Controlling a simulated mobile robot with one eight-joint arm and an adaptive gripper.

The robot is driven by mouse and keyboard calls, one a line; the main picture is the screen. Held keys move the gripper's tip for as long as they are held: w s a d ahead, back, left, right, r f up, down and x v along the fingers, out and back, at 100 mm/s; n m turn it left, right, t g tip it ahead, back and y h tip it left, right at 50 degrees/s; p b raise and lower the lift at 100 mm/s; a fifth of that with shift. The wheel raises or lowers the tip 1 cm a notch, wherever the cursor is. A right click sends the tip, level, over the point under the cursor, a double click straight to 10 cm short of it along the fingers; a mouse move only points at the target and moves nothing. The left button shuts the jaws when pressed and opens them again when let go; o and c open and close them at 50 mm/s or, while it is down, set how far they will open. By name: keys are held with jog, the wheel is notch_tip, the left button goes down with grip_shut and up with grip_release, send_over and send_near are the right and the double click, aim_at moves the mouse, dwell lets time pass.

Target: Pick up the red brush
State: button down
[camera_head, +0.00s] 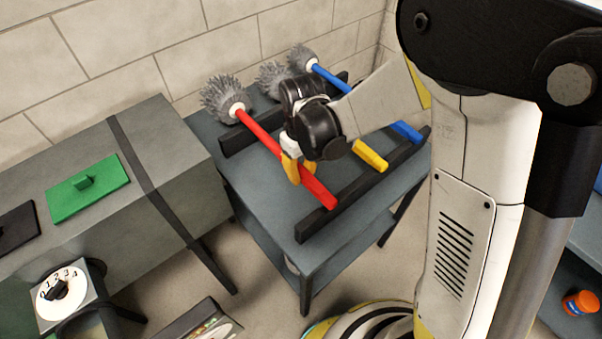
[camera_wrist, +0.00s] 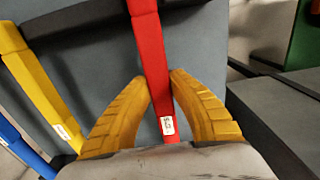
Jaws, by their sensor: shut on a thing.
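The red brush (camera_head: 262,136) has a red handle and a round grey bristle head at its far end. It lies across the dark rails on the grey table in the head view. My gripper (camera_head: 292,168) is over the lower half of the red handle, with its yellow fingers on either side of it. In the wrist view, the red handle (camera_wrist: 149,50) runs between the two yellow fingertips (camera_wrist: 159,82), and a small white label shows near its end. My gripper is shut on the handle. I cannot tell whether the brush is lifted off the rails.
A yellow-handled brush (camera_head: 370,155) and a blue-handled brush (camera_head: 340,82) lie to the right on the same rails (camera_head: 345,200). A grey duct (camera_head: 185,175) with a green cover (camera_head: 88,190) stands left of the table. A tiled wall is behind.

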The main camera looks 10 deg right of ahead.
jog(key=r, duration=0.1)
jog(key=r+p, duration=0.1)
jog(key=s+r, duration=0.1)
jog(key=shift+d+r, duration=0.2)
jog(key=shift+d, duration=0.1)
notch_tip(320, 180, up, 6)
jog(key=p, duration=0.4)
send_over(328, 202)
jog(key=shift+f, duration=0.15)
jog(key=shift+s+r, duration=0.3)
jog(key=shift+d+r+p, duration=0.1)
jog(key=shift+r+p, duration=1.9)
jog(key=shift+r, duration=0.3)
